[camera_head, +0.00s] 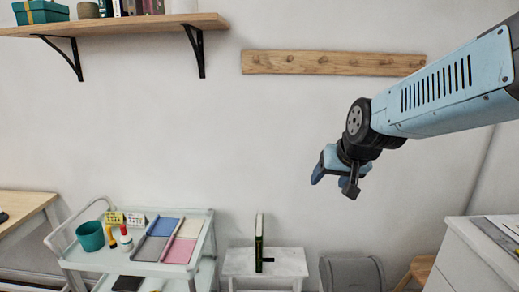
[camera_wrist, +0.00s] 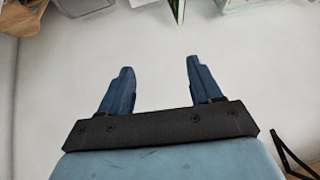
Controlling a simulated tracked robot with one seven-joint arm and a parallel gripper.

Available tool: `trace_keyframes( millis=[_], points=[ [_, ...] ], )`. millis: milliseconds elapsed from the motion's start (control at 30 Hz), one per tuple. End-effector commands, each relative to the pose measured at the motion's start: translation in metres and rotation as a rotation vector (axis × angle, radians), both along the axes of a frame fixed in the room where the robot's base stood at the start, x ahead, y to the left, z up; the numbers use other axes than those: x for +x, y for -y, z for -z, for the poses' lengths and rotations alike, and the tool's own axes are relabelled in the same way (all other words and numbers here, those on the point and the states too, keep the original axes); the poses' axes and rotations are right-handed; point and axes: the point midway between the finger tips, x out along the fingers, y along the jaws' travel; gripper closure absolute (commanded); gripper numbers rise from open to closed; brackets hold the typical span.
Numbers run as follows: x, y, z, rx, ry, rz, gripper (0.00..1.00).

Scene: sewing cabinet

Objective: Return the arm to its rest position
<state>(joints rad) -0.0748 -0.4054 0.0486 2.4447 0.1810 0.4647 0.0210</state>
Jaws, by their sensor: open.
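My arm (camera_head: 445,88) reaches in from the right in the head view, held high in front of the white wall. My gripper (camera_head: 333,184) hangs at its end, pointing down and to the left. In the wrist view my gripper (camera_wrist: 160,78) shows two blue fingers spread apart with nothing between them. The gripper is in free air, well above the small white stool and to the right of the cart. It touches nothing.
A white cart (camera_head: 205,245) holds a teal cup (camera_head: 90,236), small bottles and coloured fabric pieces. A green book (camera_head: 259,243) stands upright on a white stool (camera_head: 290,262). A shelf (camera_head: 110,25) and peg rail (camera_head: 330,63) are on the wall. A white cabinet (camera_head: 465,262) stands lower right.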

Motion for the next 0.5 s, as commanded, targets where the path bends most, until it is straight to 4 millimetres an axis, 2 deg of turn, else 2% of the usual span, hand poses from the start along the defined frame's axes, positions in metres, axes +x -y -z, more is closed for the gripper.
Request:
trace_keyframes(
  millis=[100,300,500],
  points=[
    [-0.033,0.017,-0.013,-0.034,-0.023,-0.003,0.36],
    [-0.09,0.041,-0.023,-0.095,-0.076,-0.002,0.36],
    [-0.13,0.056,-0.027,-0.14,-0.119,0.006,0.36]
  ],
)
